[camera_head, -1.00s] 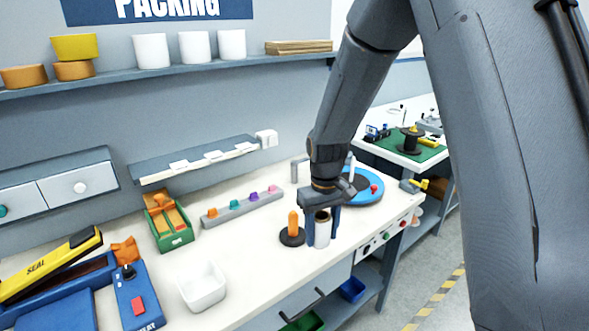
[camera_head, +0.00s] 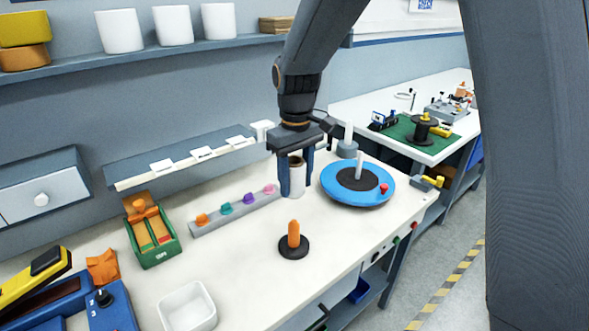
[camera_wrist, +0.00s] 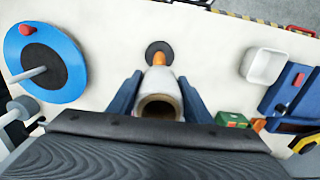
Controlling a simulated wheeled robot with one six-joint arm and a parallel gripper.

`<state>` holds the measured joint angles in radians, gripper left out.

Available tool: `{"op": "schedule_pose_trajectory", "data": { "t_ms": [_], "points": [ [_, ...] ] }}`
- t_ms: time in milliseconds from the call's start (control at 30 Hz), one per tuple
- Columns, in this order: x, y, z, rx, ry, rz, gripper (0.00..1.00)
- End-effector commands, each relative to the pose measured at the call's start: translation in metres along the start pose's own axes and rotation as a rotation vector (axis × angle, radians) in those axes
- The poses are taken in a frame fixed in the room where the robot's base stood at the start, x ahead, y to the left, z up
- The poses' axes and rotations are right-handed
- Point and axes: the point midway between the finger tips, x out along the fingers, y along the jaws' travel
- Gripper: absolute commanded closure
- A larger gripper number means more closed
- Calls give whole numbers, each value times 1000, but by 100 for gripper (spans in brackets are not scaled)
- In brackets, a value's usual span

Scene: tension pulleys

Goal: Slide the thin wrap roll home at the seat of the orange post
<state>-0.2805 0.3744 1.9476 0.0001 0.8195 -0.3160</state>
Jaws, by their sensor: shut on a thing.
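The thin wrap roll (camera_head: 296,176) is a white tube with a brown core, held upright between the blue fingers of my gripper (camera_head: 296,178). In the wrist view the roll (camera_wrist: 159,104) shows its open brown end, between the two fingers (camera_wrist: 158,100). The orange post (camera_head: 294,234) stands upright on a round black base (camera_head: 293,248) near the front of the bench. The roll is apart from the post, behind it in the head view. The roll's lower end is hidden in the wrist view.
A blue turntable (camera_head: 337,193) with a white rod is right of my gripper. A grey rail with coloured pegs (camera_head: 235,211) lies to the left. A white bin (camera_head: 187,307) and a green box (camera_head: 152,243) stand further left. Bench around the post is clear.

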Motion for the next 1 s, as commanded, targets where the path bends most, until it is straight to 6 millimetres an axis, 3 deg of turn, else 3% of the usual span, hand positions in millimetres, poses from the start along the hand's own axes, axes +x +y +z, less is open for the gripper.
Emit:
{"op": "schedule_pose_trajectory", "data": {
  "t_ms": [267, 1000],
  "points": [
    [9, 0, 0, 0, 1, 0, 80],
    [68, 1, 0, 3, 1, 0, 80]
  ]
}}
